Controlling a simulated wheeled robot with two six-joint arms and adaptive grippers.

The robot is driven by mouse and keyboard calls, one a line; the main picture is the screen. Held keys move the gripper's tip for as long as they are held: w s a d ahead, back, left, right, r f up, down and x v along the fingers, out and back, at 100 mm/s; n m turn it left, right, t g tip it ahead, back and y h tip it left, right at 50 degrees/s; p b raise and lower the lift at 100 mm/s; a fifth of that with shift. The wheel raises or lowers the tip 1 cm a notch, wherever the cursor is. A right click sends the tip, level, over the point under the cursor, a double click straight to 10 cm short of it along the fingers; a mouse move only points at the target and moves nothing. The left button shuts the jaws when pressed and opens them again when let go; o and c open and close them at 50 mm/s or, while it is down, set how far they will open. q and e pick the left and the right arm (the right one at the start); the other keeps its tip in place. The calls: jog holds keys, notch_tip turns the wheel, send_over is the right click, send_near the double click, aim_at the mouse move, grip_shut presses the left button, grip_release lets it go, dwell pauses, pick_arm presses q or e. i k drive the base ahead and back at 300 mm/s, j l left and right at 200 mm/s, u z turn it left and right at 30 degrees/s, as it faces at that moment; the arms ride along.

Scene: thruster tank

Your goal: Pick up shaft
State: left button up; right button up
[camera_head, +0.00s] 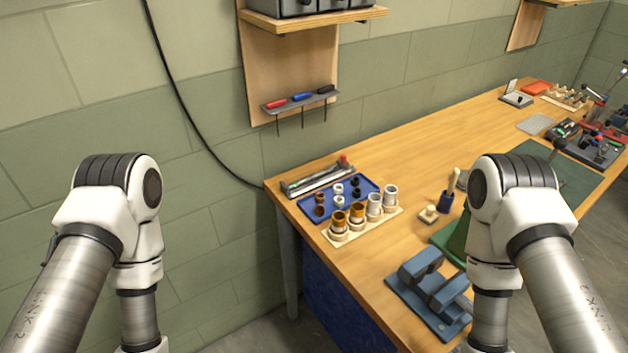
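A long narrow tray (301,189) at the near left corner of the wooden bench holds a slim, light metallic rod (318,179). It may be the shaft, but it is too small to tell for sure. My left arm hangs at the left of the picture, away from the bench. My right arm hangs at the right, in front of part of the bench. Both grippers are below the picture's edge and out of view.
On the wooden bench (395,160), a blue tray (345,183) holds small rings. A wooden rack (386,220) with several cylinders and a blue vise-like fixture (418,297) stand nearer. A tool board (283,62) hangs above on the wall. Bare wood lies right of the trays.

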aim_at(294, 186)
jog(key=i+j+z, duration=0.2)
jog(key=j+z, duration=0.25)
jog(key=j, duration=0.5)
jog(key=j+z, duration=0.4)
jog(key=j, duration=0.6)
